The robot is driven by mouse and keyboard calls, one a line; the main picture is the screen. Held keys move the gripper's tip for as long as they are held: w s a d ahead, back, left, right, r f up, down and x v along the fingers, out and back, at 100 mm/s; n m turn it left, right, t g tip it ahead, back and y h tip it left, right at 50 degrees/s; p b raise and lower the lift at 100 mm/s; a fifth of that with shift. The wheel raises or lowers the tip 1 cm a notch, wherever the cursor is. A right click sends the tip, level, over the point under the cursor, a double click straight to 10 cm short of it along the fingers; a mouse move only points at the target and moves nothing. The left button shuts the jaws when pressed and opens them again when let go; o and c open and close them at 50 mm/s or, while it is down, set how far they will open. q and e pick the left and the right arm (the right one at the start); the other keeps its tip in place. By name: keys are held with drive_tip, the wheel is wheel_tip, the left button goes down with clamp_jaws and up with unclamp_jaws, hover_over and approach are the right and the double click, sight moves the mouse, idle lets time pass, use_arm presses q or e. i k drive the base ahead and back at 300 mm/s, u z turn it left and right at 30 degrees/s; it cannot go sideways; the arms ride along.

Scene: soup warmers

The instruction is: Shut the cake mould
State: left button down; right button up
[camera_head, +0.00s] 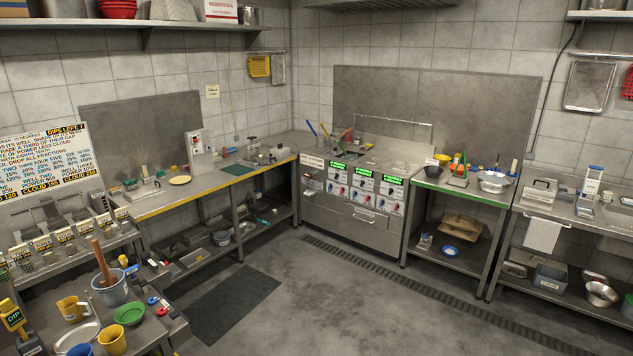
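I cannot make out for certain which object is the cake mould. A grey metal box-like item (540,189) with a raised top stands on the right counter (560,207); I cannot tell whether it is the mould or whether it is open. A round metal bowl-like vessel (494,181) stands on the green-edged counter to its left. Neither of my grippers is in view, and nothing here shows them touching anything.
A soup warmer unit (352,218) stands at the back, between a yellow-edged counter (215,186) and the green-edged one. Cluttered tables fill the lower left. A dark mat (233,304) and a drain grate (420,287) lie on the floor. The middle floor is clear.

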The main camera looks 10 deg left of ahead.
sight(268, 160)
drive_tip(key=u, duration=0.4)
drive_tip(key=i, duration=5.2)
drive_tip(key=z, duration=0.4)
